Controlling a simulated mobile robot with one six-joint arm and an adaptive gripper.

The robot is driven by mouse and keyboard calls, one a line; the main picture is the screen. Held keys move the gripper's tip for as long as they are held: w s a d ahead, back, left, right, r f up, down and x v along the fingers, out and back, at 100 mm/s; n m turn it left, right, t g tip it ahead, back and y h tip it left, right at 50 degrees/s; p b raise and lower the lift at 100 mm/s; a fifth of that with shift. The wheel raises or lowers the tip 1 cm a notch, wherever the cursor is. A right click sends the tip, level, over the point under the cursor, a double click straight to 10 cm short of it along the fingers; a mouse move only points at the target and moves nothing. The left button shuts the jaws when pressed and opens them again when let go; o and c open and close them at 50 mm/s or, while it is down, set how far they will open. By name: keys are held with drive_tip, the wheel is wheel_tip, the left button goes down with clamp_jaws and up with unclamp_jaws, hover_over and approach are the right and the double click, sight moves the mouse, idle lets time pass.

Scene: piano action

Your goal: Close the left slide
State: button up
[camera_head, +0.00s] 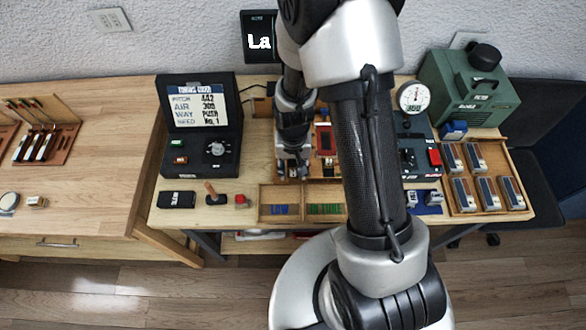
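My gripper (292,168) points down at the middle of the workbench, over the left part of a small wooden unit with a red-framed dark panel (326,140). Its fingers are small and dark here, and I cannot tell whether they are open or shut, or whether they touch anything. I cannot make out the left slide: the gripper and my arm cover much of this unit. A shallow wooden tray (265,201) with blue and green labelled parts lies just in front of the gripper.
A black console with a lit screen (197,104) stands left on the workbench (166,222). A gauge (413,97), a green machine (468,88) and a tray of several blocks (502,157) stand right. A black box (177,199) and a small joystick (213,194) lie at the front left.

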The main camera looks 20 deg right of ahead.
drive_tip(key=shift+f, duration=0.25)
drive_tip(key=shift+c, duration=0.6)
clamp_jaws()
